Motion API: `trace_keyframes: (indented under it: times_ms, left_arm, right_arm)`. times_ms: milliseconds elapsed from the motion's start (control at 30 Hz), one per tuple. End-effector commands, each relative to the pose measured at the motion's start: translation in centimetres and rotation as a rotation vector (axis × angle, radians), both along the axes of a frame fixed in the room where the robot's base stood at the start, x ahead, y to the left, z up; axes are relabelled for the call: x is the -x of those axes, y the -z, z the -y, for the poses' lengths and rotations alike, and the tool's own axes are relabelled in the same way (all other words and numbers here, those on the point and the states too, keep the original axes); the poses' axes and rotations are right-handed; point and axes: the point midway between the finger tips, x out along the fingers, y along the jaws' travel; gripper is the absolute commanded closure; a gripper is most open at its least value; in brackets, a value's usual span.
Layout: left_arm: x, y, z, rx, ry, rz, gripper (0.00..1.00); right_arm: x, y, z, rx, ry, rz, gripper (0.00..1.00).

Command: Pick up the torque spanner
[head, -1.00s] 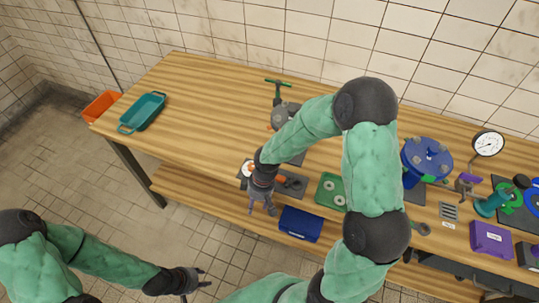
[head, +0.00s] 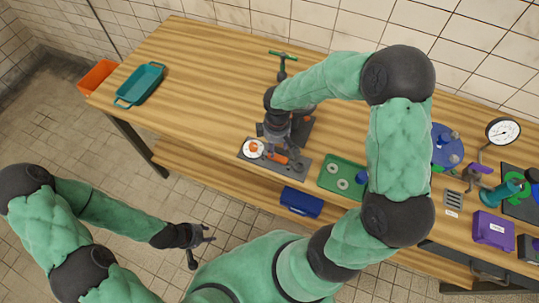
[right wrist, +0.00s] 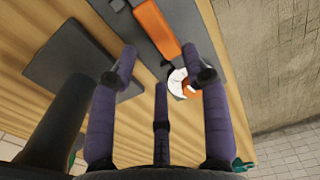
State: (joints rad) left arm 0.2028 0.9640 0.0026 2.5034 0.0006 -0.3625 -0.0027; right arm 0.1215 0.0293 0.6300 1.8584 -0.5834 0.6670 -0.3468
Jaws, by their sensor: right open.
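The torque spanner appears to be the tool with the orange grip (head: 277,157) lying on a dark mat (head: 303,167) near the table's front edge. The orange grip also shows in the right wrist view (right wrist: 157,27), above and between my fingers. My right gripper (head: 282,147) is open and empty just above the tool, its fingers pointing down and partly hiding it. In the right wrist view the right gripper (right wrist: 165,70) has its fingers spread, apart from the grip. My left gripper (head: 206,240) hangs open and empty in front of the table, over the floor.
A white disc with an orange centre (head: 253,148) lies beside the grip. A green-handled tool (head: 283,62) stands behind. The table's left half is mostly clear around a teal tray (head: 140,85).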

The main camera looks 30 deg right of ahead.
Motion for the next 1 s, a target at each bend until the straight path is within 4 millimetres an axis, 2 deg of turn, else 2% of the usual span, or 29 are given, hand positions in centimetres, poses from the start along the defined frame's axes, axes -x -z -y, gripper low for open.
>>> trace_keyframes:
  times_ms: [167, 400, 667, 700, 867, 1000]
  left_arm:
    - [0.0, 0.4, 0.0, 0.0, 0.0, 0.0, 0.6]
    - [0.0, 1.4, 0.0, 0.0, 0.0, 0.0, 0.6]
    - [0.0, 1.4, 0.0, 0.0, 0.0, 0.001, 0.6]
    - [0.0, 1.4, 0.0, 0.0, 0.0, 0.001, 0.6]
    - [0.0, 1.4, 0.0, 0.0, 0.0, 0.001, 0.6]
    - [0.0, 1.4, 0.0, 0.0, 0.0, 0.001, 0.6]
  right_arm:
    - [0.2, 1.3, 0.2, 0.0, 0.001, 0.0, 0.52]
    - [0.5, 4.7, 0.3, -0.002, 0.001, -0.001, 0.52]
    - [0.5, 5.1, 0.3, -0.001, 0.0, 0.002, 0.52]
    - [0.5, 5.1, 0.3, -0.001, 0.0, 0.002, 0.55]
    - [0.5, 5.1, 0.3, -0.001, 0.0, 0.002, 1.0]
    - [0.4, 5.1, 0.3, -0.001, 0.0, 0.003, 1.0]
